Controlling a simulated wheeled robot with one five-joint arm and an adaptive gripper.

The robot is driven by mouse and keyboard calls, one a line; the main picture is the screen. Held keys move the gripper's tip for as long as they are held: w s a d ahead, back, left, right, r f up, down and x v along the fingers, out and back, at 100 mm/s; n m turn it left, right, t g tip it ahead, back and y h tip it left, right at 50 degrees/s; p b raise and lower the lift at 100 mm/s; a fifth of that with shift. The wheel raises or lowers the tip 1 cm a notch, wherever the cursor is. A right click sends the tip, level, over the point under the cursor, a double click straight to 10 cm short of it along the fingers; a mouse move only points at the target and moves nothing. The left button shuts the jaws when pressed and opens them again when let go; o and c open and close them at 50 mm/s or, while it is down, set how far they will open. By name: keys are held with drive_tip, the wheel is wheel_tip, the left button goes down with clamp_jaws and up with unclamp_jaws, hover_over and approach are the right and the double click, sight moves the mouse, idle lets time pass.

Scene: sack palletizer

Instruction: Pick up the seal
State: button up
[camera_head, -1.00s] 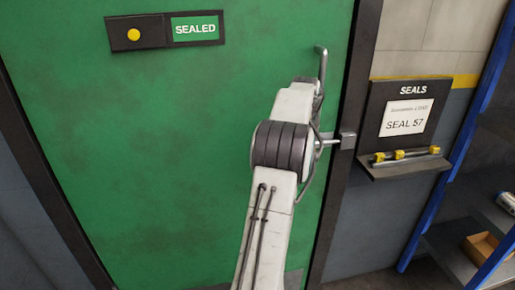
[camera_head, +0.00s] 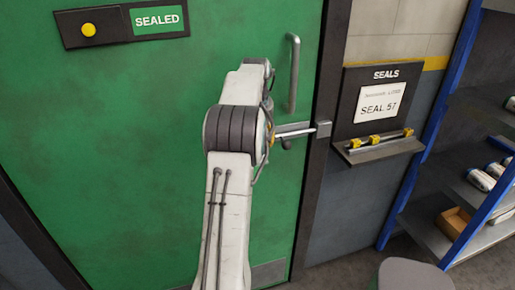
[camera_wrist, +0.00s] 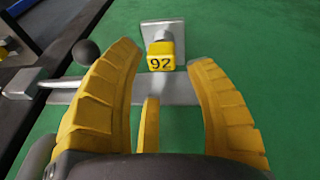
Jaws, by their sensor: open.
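In the wrist view, a yellow block seal marked "92" (camera_wrist: 161,56) sits against a metal bracket on the green door, above a grey bar. My gripper (camera_wrist: 167,62) is open, its two yellow fingers to the left and right of the block, apart from it. A narrow yellow strip (camera_wrist: 150,125) shows between the fingers; I cannot tell what it is. In the head view my arm hides most of the gripper. Yellow seals (camera_head: 376,140) lie on a small shelf under the "SEAL 57" notice (camera_head: 383,101) to the right of the door.
The green door (camera_head: 110,190) has a vertical handle (camera_head: 293,75) and a "SEALED" sign (camera_head: 157,19). A metal bolt (camera_head: 300,130) reaches the dark door frame. Blue-posted shelving (camera_head: 425,150) with cans and a box stands at the right. A grey rounded object (camera_head: 415,275) is at the bottom right.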

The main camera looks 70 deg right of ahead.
drive_tip(key=shift+d+f, duration=0.1)
drive_tip(key=shift+f, duration=0.25)
drive_tip(key=p+x, duration=0.2)
drive_tip(key=p, duration=0.3)
drive_tip(key=shift+w+d+f, duration=0.15)
drive_tip(key=shift+w+f, duration=0.05)
drive_tip(key=shift+w, duration=0.05)
drive_tip(key=shift+p+x, duration=1.35)
drive_tip(key=shift+p, duration=0.05)
clamp_jaws()
drive_tip(key=shift+r, duration=0.1)
